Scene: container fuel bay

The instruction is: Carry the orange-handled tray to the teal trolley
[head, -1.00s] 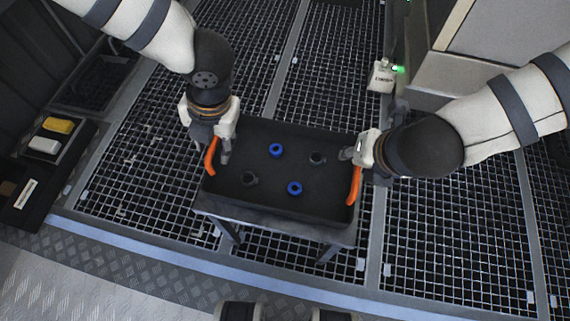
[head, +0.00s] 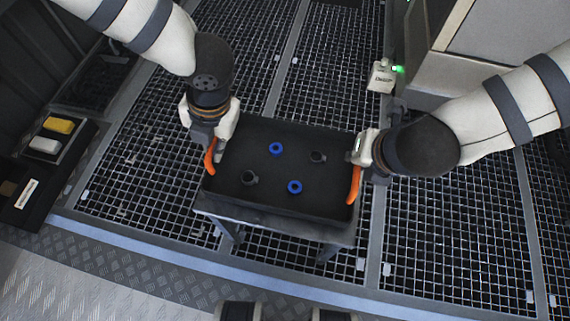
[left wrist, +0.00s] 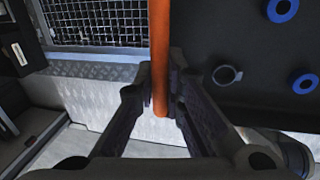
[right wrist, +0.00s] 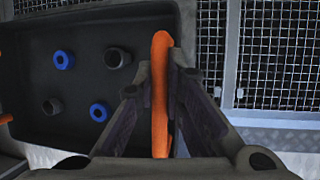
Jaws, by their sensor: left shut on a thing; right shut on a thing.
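The black tray (head: 277,205) with two orange handles sits on a small grey table (head: 290,229) in the head view. Two blue rings (head: 276,148) and two dark grey fittings (head: 249,178) lie in it. My left gripper (head: 214,150) is shut on the left orange handle (head: 210,157); the left wrist view shows the handle (left wrist: 159,60) between the fingers. My right gripper (head: 359,155) is shut on the right orange handle (head: 354,185); the right wrist view shows this handle (right wrist: 160,85) between the fingers. No teal trolley shows in these views.
Dark grating floor (head: 455,240) surrounds the table. At the left stands a dark bench (head: 50,165) with a yellow block (head: 58,125) and a white block (head: 44,145). A white tagged box with a green light (head: 382,77) and a grey cabinet (head: 500,40) stand at the upper right.

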